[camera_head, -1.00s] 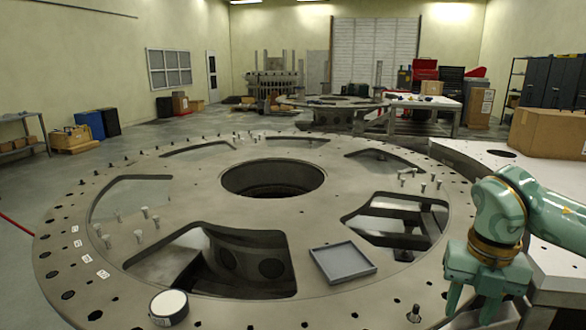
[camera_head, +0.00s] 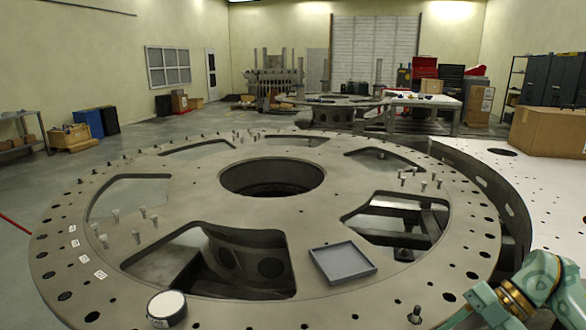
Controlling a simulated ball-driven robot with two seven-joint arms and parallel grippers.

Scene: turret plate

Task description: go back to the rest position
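My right gripper (camera_head: 478,311) is at the bottom right corner, in front of the turret plate's right rim and partly cut off by the bottom edge. A green finger points down and to the left; I cannot tell whether the gripper is open or shut. No object shows in it. My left gripper is not in view. The large round grey turret plate (camera_head: 300,215) fills the middle, with a round central hole and several cut-out windows.
On the plate lie a grey square tray (camera_head: 342,263), a white-topped round tin (camera_head: 167,308) and several upright bolts (camera_head: 154,219). A pale table (camera_head: 535,190) with a cardboard box (camera_head: 550,131) is at the right.

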